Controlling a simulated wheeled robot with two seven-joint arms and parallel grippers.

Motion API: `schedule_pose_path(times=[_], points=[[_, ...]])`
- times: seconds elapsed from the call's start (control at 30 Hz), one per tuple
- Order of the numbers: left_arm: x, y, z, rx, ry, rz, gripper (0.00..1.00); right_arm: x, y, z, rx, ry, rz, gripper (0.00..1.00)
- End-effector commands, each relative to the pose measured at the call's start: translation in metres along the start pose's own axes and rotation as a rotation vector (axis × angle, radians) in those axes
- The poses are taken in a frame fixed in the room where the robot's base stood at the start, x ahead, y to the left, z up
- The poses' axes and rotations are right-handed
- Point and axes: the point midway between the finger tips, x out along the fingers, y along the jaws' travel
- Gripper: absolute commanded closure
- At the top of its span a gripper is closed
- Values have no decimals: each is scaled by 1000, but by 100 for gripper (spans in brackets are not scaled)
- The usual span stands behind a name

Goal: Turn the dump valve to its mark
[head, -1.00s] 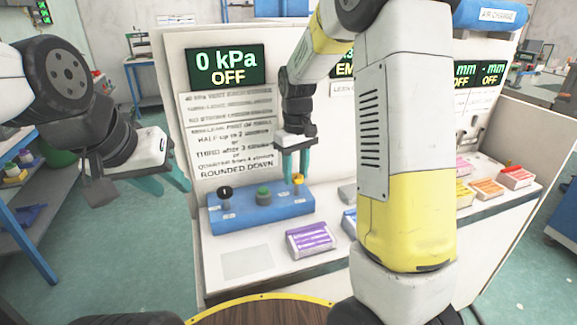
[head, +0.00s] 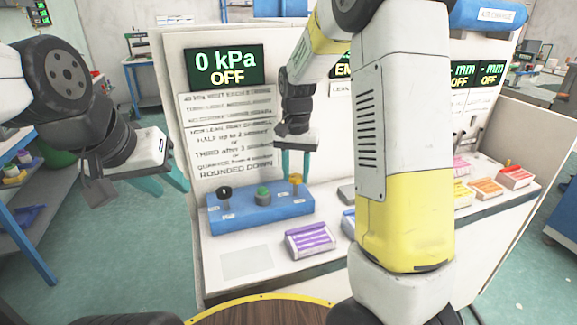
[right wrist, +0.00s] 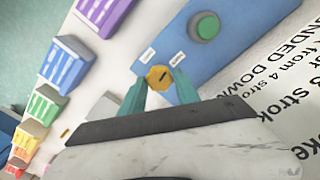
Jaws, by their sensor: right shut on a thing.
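A blue valve box (head: 240,214) stands on the white bench and carries a black knob (head: 224,192), a green button (head: 263,193) and a yellow knob (head: 296,179). My right gripper (head: 296,182) points down at the yellow knob at the box's right end. In the right wrist view, its teal fingers are shut on the yellow knob (right wrist: 158,78), one on each side. A dark line marks the knob's top. Two small white labels sit beside the knob, too small to read. My left gripper (head: 172,188) is open and empty, left of the bench.
A display (head: 225,65) reads 0 kPa OFF above a printed instruction sheet (head: 228,135). A purple-and-white block (head: 309,240) lies in front of the box. More coloured blocks (head: 487,187) stand to the right. My right arm hides the bench's middle.

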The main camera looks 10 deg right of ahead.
Motion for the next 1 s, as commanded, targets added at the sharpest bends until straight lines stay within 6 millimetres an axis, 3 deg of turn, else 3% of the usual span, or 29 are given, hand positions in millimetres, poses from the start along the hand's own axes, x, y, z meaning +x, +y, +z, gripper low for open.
schedule_pose_path(times=[0.3,0.77,0.8,0.9,1.0], points=[[0,0,0,0,0,0,64,-1,0,-1,98,2,-2,100],[0,0,0,0,0,0,64,-1,0,-1,111,2,-2,100],[0,0,0,0,0,0,64,-1,0,-1,111,2,-2,60],[0,0,0,0,0,0,64,-1,0,-1,110,2,-2,41],[0,0,0,0,0,0,64,-1,0,0,110,1,-1,40]])
